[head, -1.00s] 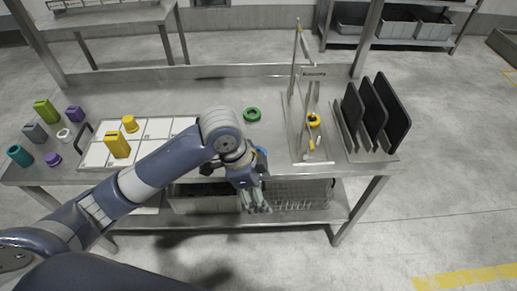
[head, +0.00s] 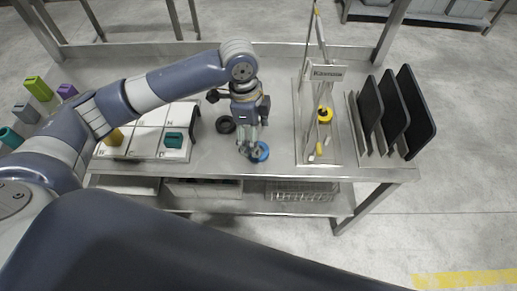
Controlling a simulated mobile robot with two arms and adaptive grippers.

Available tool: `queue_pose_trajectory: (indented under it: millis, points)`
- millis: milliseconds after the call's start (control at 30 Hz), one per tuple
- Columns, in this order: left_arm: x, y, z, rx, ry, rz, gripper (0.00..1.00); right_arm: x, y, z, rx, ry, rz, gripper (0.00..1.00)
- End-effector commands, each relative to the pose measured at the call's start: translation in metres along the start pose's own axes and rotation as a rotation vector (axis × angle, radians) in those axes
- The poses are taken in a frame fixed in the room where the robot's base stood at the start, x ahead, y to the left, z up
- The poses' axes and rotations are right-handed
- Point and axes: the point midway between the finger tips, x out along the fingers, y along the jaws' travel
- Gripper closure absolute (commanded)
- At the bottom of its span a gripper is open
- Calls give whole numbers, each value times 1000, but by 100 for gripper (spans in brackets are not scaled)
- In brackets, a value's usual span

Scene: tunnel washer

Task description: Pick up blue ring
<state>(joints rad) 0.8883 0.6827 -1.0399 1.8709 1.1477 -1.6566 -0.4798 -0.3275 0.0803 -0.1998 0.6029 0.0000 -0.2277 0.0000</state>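The blue ring (head: 261,152) lies flat on the steel table near its front edge, in the middle of the head view. My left gripper (head: 249,152) points down from above, with its fingertips at the left part of the ring. The fingers cover part of the ring. Whether they touch it, or how far apart they are, is too small to tell. My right gripper is not in view.
A dark ring (head: 226,124) lies just left of the gripper. Further left, a white tray (head: 148,137) holds a teal block (head: 174,139) and a yellow block (head: 114,138). To the right stand a metal frame with a yellow ring (head: 325,115) and dark upright panels (head: 393,112).

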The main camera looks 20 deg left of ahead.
Motion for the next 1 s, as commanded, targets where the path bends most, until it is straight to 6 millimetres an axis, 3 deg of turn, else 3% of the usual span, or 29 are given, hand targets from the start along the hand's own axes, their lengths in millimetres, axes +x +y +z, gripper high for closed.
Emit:
queue_pose_trajectory:
  millis: [300, 433, 633, 833, 1000]
  points:
    - [43, 5, -1, -2, -1, 2, 26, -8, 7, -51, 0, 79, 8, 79]
    - [51, 5, 0, 0, -1, 1, 26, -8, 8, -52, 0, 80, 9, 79]
    - [51, 5, 0, 0, -1, 0, 26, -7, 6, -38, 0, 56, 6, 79]
    - [51, 5, -1, 0, -1, 0, 71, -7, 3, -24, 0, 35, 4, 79]
    - [51, 5, -1, 0, -1, 0, 71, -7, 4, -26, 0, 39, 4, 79]
